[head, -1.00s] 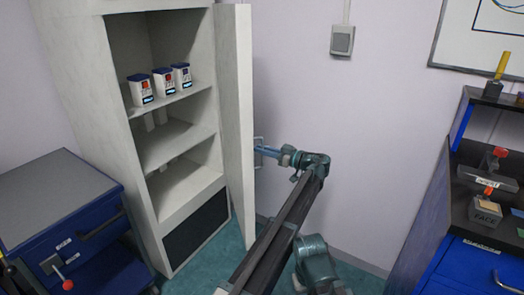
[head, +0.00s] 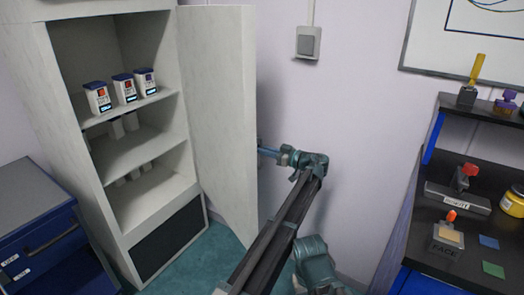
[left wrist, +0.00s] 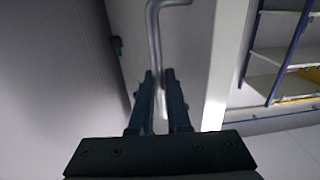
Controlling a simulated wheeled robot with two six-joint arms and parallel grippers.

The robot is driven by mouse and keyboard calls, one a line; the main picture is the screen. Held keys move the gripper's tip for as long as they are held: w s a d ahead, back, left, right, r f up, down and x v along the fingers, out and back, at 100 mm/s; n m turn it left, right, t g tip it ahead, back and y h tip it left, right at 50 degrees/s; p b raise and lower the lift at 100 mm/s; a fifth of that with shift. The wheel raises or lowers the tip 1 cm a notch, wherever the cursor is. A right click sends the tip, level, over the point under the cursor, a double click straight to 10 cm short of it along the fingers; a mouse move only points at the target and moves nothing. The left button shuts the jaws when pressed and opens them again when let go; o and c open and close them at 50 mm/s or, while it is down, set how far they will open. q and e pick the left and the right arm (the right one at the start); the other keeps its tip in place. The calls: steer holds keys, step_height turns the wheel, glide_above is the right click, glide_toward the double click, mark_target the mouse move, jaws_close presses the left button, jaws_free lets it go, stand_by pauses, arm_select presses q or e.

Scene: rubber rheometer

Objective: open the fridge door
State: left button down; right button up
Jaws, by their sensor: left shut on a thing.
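The white fridge (head: 120,225) stands at the left with its door (head: 218,110) swung wide open to the right, the inner face showing. Its shelves are open to view. My left gripper (left wrist: 160,78) is shut on the grey bent-rod handle (left wrist: 154,32) on the door's outer side. In the head view my left gripper (head: 266,150) reaches the door's free edge from the right, its fingertips and the handle mostly hidden by the door. My right gripper is not in view.
Several white containers, three with blue lids (head: 123,88), stand on the fridge shelves. A blue drawer cabinet (head: 40,235) is left of the fridge. A dark-topped blue bench (head: 480,215) with small items is at the right. The wall behind the door carries a grey switch box (head: 308,42).

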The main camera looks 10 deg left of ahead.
arm_select(q)
steer(key=shift+w+d, duration=0.1)
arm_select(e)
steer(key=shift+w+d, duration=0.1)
arm_select(q)
steer(key=c, duration=0.9)
jaws_free()
